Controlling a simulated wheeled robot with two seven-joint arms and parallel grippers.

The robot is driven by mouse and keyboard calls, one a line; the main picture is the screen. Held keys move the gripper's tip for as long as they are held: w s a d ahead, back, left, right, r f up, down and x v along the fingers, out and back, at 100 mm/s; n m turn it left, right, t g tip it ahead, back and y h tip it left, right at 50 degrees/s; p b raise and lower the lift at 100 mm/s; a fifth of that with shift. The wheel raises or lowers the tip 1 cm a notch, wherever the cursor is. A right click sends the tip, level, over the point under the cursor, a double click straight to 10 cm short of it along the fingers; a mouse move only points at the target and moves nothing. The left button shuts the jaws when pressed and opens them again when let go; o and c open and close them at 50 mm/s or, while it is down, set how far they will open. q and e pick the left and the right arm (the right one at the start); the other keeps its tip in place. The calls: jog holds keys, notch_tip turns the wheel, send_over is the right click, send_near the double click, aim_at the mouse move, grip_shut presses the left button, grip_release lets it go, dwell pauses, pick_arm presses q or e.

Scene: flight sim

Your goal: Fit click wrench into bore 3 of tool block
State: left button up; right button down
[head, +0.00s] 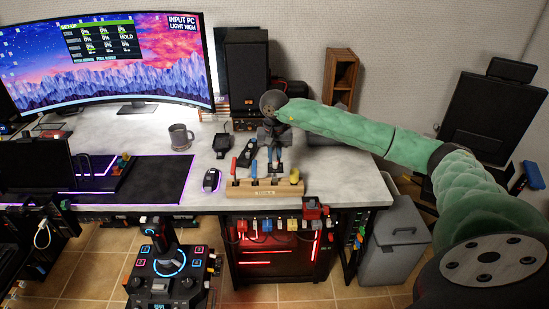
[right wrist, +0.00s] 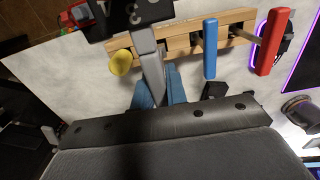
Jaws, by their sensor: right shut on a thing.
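The wooden tool block (head: 236,187) lies near the front edge of the desk. It also shows across the top of the right wrist view (right wrist: 240,17). My right gripper (head: 274,168) is over the block, between the blue handle and the yellow handle. It is shut on the click wrench (right wrist: 150,58), whose grey shaft shows between the blue fingers and crosses over the block. A black part with white marks is at the shaft's far end. The wrench's lower tip and the bore under it are hidden, so I cannot tell whether it is inside. My left gripper is not in view.
A red-handled tool (head: 233,168), a blue-handled tool (head: 253,169) and a yellow-handled tool (head: 294,176) stand in the block. The desk right of the block is clear.

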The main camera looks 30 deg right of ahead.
jog(key=shift+b, duration=0.4)
dwell(0.6)
jog(key=b, duration=0.4)
send_over(275, 178)
jog(key=shift+s+a+f, duration=0.1)
jog(key=shift+a+f, duration=0.05)
jog(key=shift+f, duration=1.15)
jog(key=shift+s+a+f, duration=0.1)
jog(key=shift+f, duration=1.15)
jog(key=c, duration=1.3)
grip_release()
jog(key=shift+r+b, duration=0.75)
jog(key=shift+r, duration=3.2)
